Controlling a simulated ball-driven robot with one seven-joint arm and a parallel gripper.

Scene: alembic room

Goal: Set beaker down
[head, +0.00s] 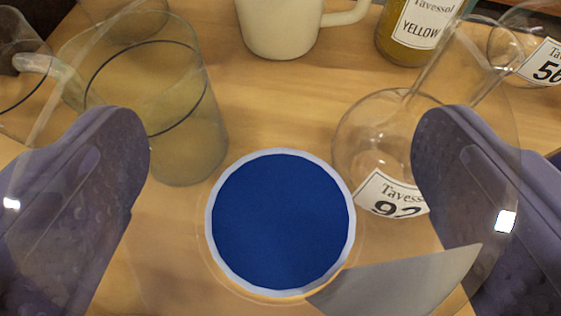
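A large, clear glass beaker (180,245) is between the two dark purple fingers of my gripper (281,125), and I look down into it. Its faint wide rim and wall pass across both fingers, and the gripper appears shut on it. Below it a blue disc with a white rim (281,221) lies on the wooden table (270,115). The beaker's faint base ring shows around the disc, slightly low and left of its centre. I cannot tell whether the base touches the disc.
A tall glass vessel (165,110) stands left of the disc. A round flask labelled 92 (375,145) stands close right. A pale flat piece (400,280) lies front right.

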